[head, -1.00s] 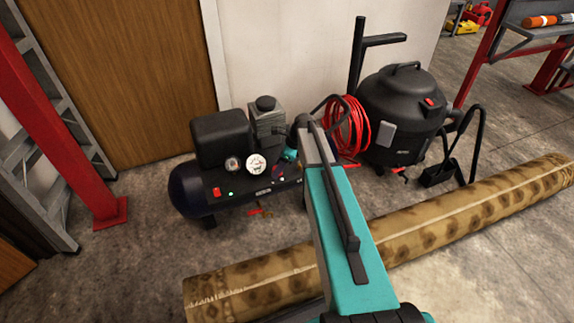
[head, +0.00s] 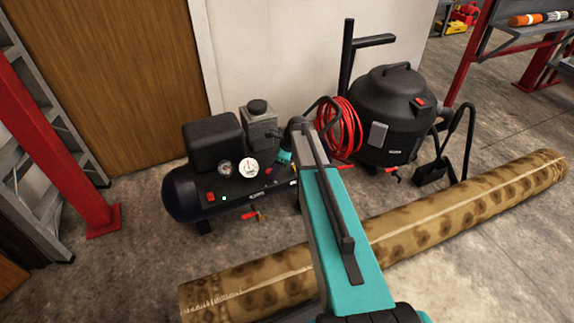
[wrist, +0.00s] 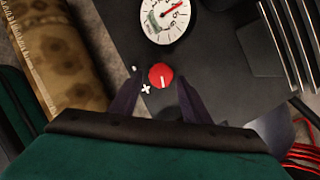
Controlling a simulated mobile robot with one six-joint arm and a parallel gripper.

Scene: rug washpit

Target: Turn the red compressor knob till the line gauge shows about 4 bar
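The black compressor (head: 180,193) stands on the floor left of centre in the head view, with a large white dial (head: 248,167) and a smaller gauge on its front. In the wrist view, the round red knob (wrist: 160,75) with a white mark sits on the dark panel, close below the white line gauge (wrist: 165,18). The gauge's red needle points up and right; its numerals are too small to read surely. My gripper (wrist: 160,79) is open, one finger on each side of the knob; contact is not visible. In the head view my arm largely hides the gripper.
A rolled patterned rug (head: 450,215) lies across the floor in front of the compressor. A black vacuum (head: 393,110) and a coiled red hose (head: 338,130) stand right of it. A red post (head: 80,160) and ladder are at left. Metal fins (wrist: 285,40) flank the gauge.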

